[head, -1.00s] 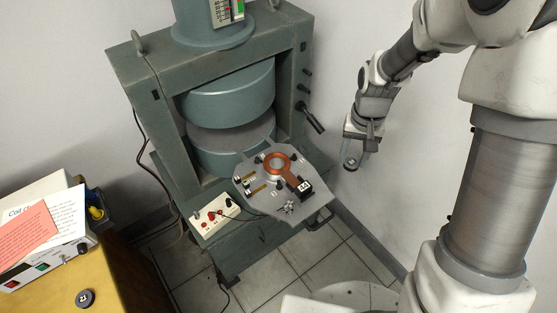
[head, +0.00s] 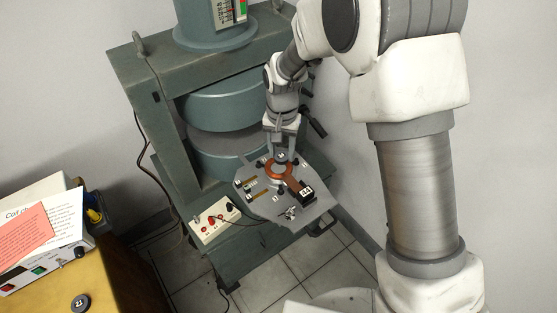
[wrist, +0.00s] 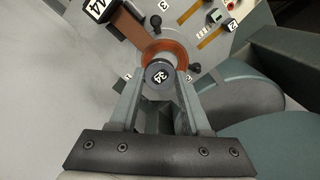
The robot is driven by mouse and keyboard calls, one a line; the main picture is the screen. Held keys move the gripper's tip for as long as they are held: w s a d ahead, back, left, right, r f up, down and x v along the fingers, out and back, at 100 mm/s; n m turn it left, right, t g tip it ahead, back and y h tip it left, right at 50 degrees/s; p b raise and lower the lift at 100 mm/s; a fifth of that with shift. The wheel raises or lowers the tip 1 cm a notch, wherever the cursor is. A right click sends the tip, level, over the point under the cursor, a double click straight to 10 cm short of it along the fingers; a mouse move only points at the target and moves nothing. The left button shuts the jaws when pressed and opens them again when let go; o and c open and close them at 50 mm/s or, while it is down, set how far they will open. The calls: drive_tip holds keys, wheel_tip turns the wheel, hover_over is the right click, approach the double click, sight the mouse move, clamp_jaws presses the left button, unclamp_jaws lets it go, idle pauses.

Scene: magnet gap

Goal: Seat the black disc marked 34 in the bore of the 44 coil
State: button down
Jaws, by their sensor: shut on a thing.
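My gripper (head: 282,152) is shut on the black disc marked 34 (head: 281,157) and holds it at the far edge of the copper-coloured ring of the 44 coil (head: 271,172). In the wrist view the disc (wrist: 159,76) sits between the two fingertips, its number facing the camera. It overlaps the near part of the coil ring (wrist: 178,50) and hides some of the bore. The disc looks above the ring and off its centre, but the exact height cannot be told. The black 44 label (head: 306,192) stands at the coil's near end.
The grey plate (head: 262,207) bears the coil, black knobs and several small numbered fittings. The magnet's round poles (head: 235,105) and frame stand close behind. A white switch box (head: 214,222) is at left. Another black disc (head: 81,303) lies on the wooden desk.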

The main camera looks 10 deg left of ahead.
sight(278, 154)
drive_tip(key=shift+w+a+f, duration=0.2)
drive_tip(key=shift+a+f, duration=0.2)
drive_tip(key=shift+a, duration=0.05)
drive_tip(key=shift+f+b, duration=0.35)
drive_tip(key=shift+f, duration=1.55)
